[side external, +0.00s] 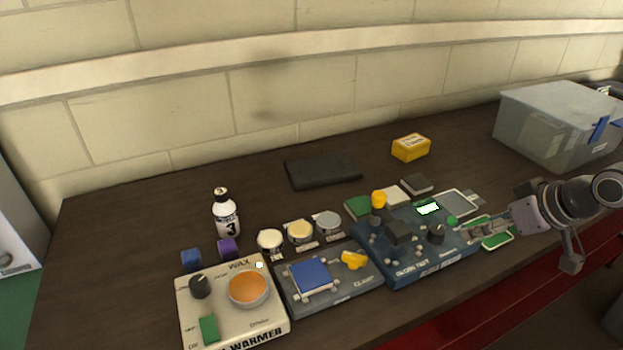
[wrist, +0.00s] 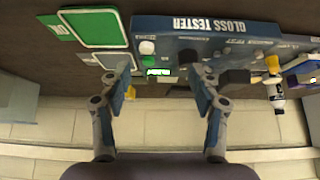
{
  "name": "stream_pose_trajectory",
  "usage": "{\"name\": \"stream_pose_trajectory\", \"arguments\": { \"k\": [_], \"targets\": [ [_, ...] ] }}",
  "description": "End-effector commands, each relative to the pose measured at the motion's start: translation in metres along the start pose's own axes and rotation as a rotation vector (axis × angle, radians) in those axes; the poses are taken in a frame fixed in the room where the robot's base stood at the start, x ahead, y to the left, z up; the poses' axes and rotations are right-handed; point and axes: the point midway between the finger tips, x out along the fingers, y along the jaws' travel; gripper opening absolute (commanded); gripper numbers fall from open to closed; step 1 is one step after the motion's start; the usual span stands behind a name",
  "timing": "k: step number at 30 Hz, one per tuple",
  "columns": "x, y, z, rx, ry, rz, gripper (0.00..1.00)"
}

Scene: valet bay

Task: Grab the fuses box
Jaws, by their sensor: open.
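A small yellow box (side external: 410,148), with a pale label too small to read, sits on the dark bench towards the wall; it is the likeliest fuses box. A small yellow patch beside the left finger in the wrist view (wrist: 130,93) may be the same box, partly hidden. My gripper (side external: 472,229) is at the right end of the blue gloss tester (side external: 398,268), to the right of and nearer the front edge than the yellow box, well apart from it. In the wrist view my gripper (wrist: 160,72) has its fingers spread with nothing held between them.
A translucent lidded bin (side external: 545,130) stands at the back right. A black pad (side external: 322,171) lies left of the yellow box. Clamp unit (side external: 335,285), wax warmer (side external: 232,308), several small jars and a white bottle (side external: 227,218) fill the front left. Bench around the yellow box is mostly clear.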

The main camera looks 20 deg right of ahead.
Motion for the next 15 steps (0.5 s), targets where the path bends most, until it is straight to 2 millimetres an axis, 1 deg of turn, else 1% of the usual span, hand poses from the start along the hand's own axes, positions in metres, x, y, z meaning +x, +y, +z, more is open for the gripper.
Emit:
{"name": "stream_pose_trajectory", "arguments": {
  "k": [1, 2, 11, 14, 15],
  "targets": [
    [0.0, 0.0, 0.0, 0.0, 0.0, 0.0, 0.85],
    [0.0, 0.0, 0.0, 0.0, 0.0, 0.0, 0.9],
    [0.0, 0.0, 0.0, 0.001, 0.0, 0.0, 0.9],
    [-0.001, 0.001, -0.005, 0.012, -0.004, 0.004, 0.9],
    [-0.002, 0.002, -0.01, 0.022, -0.008, 0.008, 0.9]
  ]
}}
